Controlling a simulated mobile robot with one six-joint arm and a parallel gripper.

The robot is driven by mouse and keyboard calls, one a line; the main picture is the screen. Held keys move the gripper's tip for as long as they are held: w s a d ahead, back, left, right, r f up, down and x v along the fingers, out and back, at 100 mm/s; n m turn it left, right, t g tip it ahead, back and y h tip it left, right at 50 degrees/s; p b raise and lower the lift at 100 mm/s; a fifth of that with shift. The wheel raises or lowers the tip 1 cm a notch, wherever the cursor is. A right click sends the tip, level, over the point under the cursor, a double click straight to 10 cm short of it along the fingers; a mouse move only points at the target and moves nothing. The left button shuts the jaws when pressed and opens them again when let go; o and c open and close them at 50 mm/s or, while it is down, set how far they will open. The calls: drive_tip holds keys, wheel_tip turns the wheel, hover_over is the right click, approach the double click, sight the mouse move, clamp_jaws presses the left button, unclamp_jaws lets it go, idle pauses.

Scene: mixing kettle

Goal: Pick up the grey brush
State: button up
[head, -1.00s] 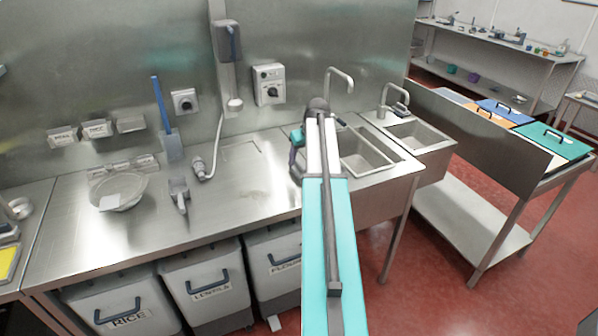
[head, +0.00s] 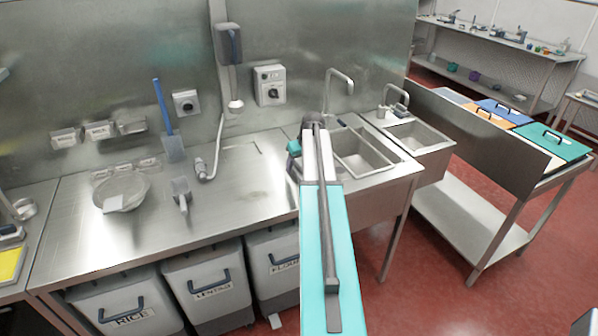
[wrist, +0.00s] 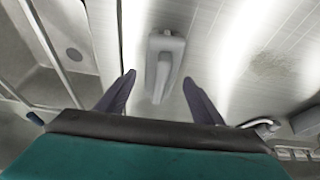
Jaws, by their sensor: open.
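A grey object with a raised handle-like part, which I take for the grey brush (wrist: 165,62), lies on the steel counter in the wrist view. My gripper (wrist: 159,80) is open, with one dark finger on each side of the brush's near end. The brush lies in the gap between the fingertips and extends beyond them. I see no contact, and the height of the fingers above the counter is hard to tell. In the head view my arm covers the brush, and only a teal part of the gripper shows beside the sink.
The steel counter (head: 235,185) has sinks (head: 362,155) to the right. A tap (head: 338,88) stands behind.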

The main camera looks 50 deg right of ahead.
drive_tip(key=shift+w+f, duration=0.1)
drive_tip(key=shift+f, duration=0.25)
idle(0.3)
drive_tip(key=c, duration=1.2)
drive_tip(key=shift+r, duration=0.25)
drive_tip(key=shift+r+b, duration=0.9)
drive_tip(key=shift+r, duration=0.5)
drive_tip(key=shift+s+a+r, duration=0.15)
drive_tip(key=shift+s, duration=0.1)
drive_tip(key=s+a+r+b, duration=0.1)
drive_tip(key=s+a+b, duration=0.3)
drive_tip(key=s+a, duration=0.4)
drive_tip(key=s, duration=0.4)
drive_tip(key=shift+s+a+r, duration=0.25)
drive_tip(key=shift+s+a, duration=0.1)
drive_tip(key=shift+s, duration=0.05)
